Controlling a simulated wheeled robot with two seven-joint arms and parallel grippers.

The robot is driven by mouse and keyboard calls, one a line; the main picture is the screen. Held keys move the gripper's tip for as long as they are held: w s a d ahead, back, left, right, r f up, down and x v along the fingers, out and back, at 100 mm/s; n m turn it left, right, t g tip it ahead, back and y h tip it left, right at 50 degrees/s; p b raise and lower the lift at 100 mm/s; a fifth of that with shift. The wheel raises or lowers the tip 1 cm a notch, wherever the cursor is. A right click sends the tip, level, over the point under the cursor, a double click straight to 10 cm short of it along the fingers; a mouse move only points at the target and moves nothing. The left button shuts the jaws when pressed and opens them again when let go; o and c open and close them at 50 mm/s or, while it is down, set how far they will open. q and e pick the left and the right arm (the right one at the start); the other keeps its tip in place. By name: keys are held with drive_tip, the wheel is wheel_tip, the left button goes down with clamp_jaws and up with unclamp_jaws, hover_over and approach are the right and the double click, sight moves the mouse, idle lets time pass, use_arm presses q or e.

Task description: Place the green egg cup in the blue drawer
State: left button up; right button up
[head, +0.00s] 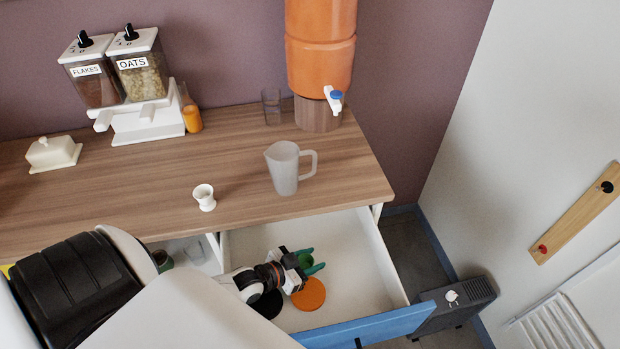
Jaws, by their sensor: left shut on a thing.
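The blue drawer (372,327) is pulled open below the counter, its blue front at the bottom and its pale inside showing. My left gripper (311,262) is inside the drawer's outline, toward its middle. It is shut on the green egg cup (306,261), which shows only as a small green patch between the teal fingertips. Whether the cup touches the drawer floor I cannot tell. My right gripper is not in view.
An orange disc (309,294) and a black disc (267,304) lie in the drawer near my gripper. The drawer's right part is clear. A white egg cup (204,197) and a frosted jug (284,170) stand on the counter (240,205). A dark heater (458,300) stands right of the drawer.

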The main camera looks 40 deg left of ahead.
use_arm(q)
drive_tip(key=shift+f, duration=0.1)
drive_tip(key=o, duration=0.9)
drive_tip(key=shift+o, duration=0.3)
drive_tip(key=v, duration=1.2)
drive_tip(key=shift+r+p, duration=0.25)
drive_tip(key=shift+p, duration=0.05)
